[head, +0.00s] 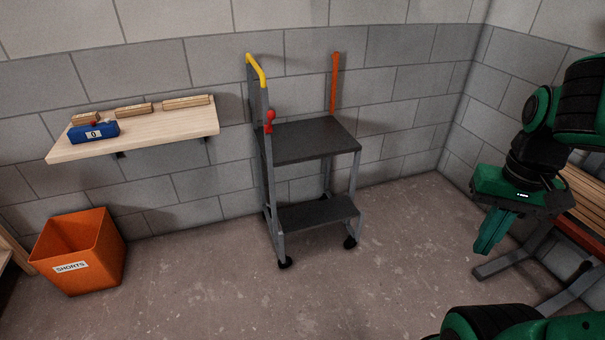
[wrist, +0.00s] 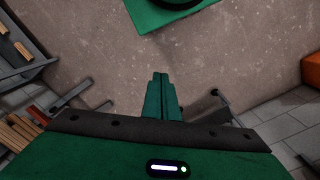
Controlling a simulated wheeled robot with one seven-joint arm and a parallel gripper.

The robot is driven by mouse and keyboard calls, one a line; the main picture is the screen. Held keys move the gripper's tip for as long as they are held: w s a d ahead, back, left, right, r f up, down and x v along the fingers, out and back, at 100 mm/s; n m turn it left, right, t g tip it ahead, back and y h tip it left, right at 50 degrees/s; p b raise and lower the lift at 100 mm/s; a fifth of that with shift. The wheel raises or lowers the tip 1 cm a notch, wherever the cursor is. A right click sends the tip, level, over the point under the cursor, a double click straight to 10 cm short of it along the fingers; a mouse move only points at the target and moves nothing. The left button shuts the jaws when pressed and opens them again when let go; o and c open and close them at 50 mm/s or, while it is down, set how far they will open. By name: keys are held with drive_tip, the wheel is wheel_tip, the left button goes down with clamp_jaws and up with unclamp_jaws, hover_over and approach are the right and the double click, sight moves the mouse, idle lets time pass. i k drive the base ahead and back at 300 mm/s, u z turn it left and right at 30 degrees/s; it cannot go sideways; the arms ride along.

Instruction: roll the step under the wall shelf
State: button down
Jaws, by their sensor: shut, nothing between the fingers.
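The step (head: 313,215) is a grey rolling step with two dark treads, black castors, a yellow handle rail on the left and an orange post at the back right. A red-knobbed lever (head: 270,120) is on its left post. It stands near the block wall, to the right of the wall shelf (head: 185,127) and apart from it. The wall shelf is a pale wooden board on brackets. My gripper (head: 488,240) is shut and empty, pointing down, well to the right of the step. Its closed fingers also show in the wrist view (wrist: 160,95).
On the shelf are several wood offcuts (head: 133,110) and a blue box marked 0 (head: 93,133). An orange bin labelled SHORTS (head: 78,255) stands on the floor below the shelf's left end. A rack with battens (head: 585,205) is at the right. Floor between bin and step is clear.

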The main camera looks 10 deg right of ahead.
sight(290, 142)
drive_tip(key=u, duration=0.25)
drive_tip(key=i, duration=2.1)
